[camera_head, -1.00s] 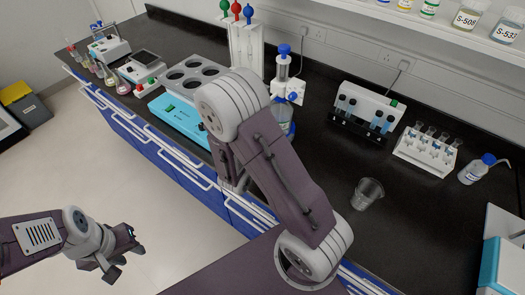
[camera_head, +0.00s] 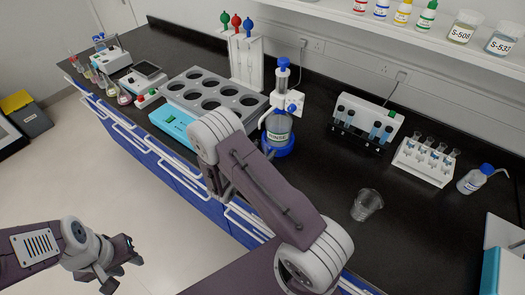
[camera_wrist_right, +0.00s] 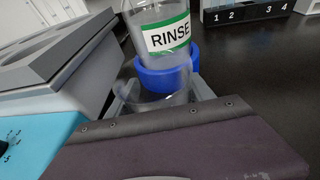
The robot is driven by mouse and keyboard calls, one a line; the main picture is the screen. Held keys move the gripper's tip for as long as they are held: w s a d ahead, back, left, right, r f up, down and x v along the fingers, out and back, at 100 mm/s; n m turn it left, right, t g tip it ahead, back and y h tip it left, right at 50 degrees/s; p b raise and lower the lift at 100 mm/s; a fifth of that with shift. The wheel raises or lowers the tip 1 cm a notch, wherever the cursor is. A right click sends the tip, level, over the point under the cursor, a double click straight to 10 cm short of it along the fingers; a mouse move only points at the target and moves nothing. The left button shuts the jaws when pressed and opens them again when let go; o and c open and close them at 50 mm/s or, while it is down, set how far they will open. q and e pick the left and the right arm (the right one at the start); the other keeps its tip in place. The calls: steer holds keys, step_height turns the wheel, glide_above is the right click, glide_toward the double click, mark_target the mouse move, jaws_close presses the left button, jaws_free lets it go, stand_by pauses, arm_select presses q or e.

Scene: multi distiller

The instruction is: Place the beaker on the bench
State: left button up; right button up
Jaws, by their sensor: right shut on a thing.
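A clear beaker (camera_wrist_right: 160,100) is between the fingers of my right gripper (camera_wrist_right: 163,98) in the right wrist view. The gripper is shut on it, and the glass is faint against the bottle behind. My right arm hides this beaker in the head view. Another clear empty beaker (camera_head: 367,204) stands on the black bench (camera_head: 330,185), to the right of my right arm. My left gripper (camera_head: 124,270) is open and empty over the floor, in front of the bench.
A RINSE bottle with a blue base (camera_wrist_right: 168,76) is just beyond the held beaker; it also shows in the head view (camera_head: 279,125). A grey multi-hole unit with a cyan front (camera_head: 172,124) is to the left. A tube rack (camera_head: 425,163) stands at the right.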

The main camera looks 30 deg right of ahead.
steer(key=shift+f, duration=0.1)
steer(key=o, duration=1)
steer(key=shift+s+f, duration=0.1)
steer(key=o, duration=0.4)
steer(key=shift+r, duration=0.25)
steer(key=v, duration=1.2)
steer(key=shift+b, duration=0.4)
